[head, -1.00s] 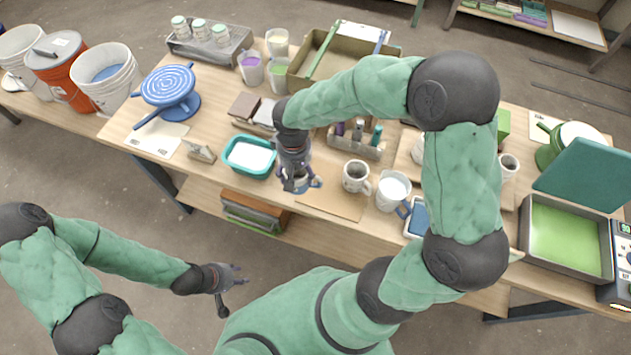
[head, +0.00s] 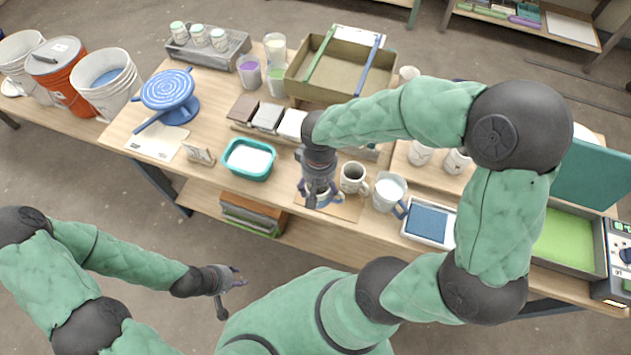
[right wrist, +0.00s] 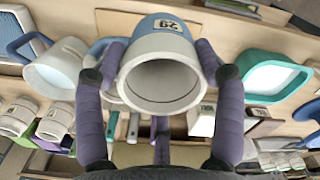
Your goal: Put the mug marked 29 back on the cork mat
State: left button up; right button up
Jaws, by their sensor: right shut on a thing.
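The mug marked 29 (right wrist: 163,75) is white with a blue base band; its label shows upside down in the right wrist view, its open mouth facing the camera. My right gripper (head: 320,197) is shut on it, the purple fingers on either side of its body. In the head view the gripper mostly hides the mug. It is over the cork mat (head: 347,209); I cannot tell if it touches. Another speckled mug (head: 352,178) stands at the mat's back edge. My left gripper (head: 232,286) is empty, fingers apart, in front of the table.
Right of the mat are a white pitcher (head: 388,192) with a blue handle and a tray with a blue pad (head: 430,223). A teal basin (head: 248,160) stands to the left. Sample tiles (head: 267,117) and a large box (head: 340,72) are behind.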

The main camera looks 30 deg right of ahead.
jog(key=shift+w+d+f+b, duration=0.45)
jog(key=shift+w+f, duration=0.65)
jog(key=shift+f, duration=0.55)
jog(key=shift+w+d+f+b, duration=0.45)
jog(key=shift+w+f, duration=0.65)
jog(key=shift+f, duration=0.6)
jog(key=shift+w+d+f+b, duration=0.3)
jog(key=shift+w+d+f, duration=0.25)
jog(key=shift+w+f, duration=0.85)
jog(key=shift+s+f, duration=0.2)
jog(key=shift+s, duration=0.1)
jog(key=shift+f, duration=0.15)
jog(key=o, duration=1)
jog(key=shift+f, duration=0.1)
jog(key=o, duration=0.4)
